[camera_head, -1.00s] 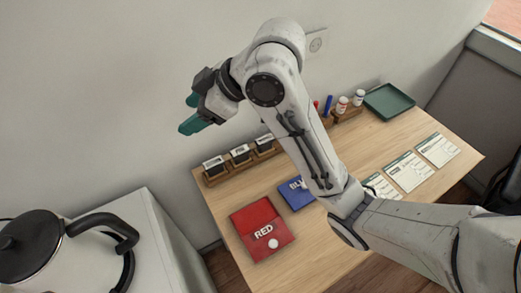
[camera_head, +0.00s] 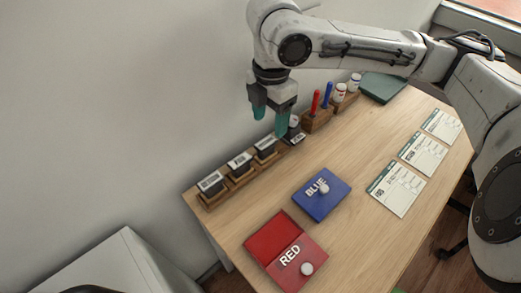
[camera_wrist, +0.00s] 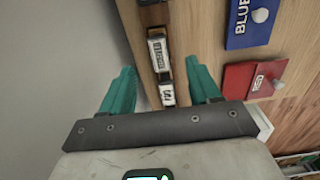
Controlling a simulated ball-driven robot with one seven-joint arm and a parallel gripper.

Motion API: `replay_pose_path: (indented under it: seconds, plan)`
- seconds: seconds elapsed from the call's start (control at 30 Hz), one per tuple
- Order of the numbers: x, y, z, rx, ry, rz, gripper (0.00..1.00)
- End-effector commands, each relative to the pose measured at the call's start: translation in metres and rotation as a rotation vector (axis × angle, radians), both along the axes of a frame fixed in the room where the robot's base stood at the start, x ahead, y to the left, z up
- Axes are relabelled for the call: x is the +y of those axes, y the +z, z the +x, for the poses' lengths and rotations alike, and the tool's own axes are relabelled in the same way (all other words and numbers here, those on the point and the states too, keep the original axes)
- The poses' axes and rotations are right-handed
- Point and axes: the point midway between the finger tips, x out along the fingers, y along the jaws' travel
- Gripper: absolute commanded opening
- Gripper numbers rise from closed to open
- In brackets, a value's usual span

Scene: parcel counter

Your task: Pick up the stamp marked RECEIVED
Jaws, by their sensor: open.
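Several stamps stand in a row in a wooden rack along the wall: one at the left end (camera_head: 211,183), one beside it (camera_head: 239,163), one further right (camera_head: 264,147), and one near my gripper (camera_head: 296,137). Their white labels are too small to read surely, so I cannot tell which is marked RECEIVED. My gripper (camera_head: 270,118) is open and empty, teal fingers pointing down, above the right part of the rack. In the wrist view a labelled stamp (camera_wrist: 158,52) and another (camera_wrist: 167,94) appear between the spread fingers (camera_wrist: 160,66).
A red ink pad (camera_head: 272,240) and a blue ink pad (camera_head: 331,203) lie in front of the rack. Red and blue pens (camera_head: 328,95) and small bottles (camera_head: 340,92) stand right of it. A green tray (camera_head: 383,88) is at the back; several forms (camera_head: 396,188) lie at right.

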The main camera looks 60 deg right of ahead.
Motion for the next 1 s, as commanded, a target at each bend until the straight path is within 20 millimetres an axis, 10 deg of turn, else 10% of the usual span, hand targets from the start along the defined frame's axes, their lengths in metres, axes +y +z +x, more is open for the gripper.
replay_pose_path:
  seconds: [1.0]
  plan:
    - [0.007,-0.099,0.004,-0.002,0.001,0.000,0.62]
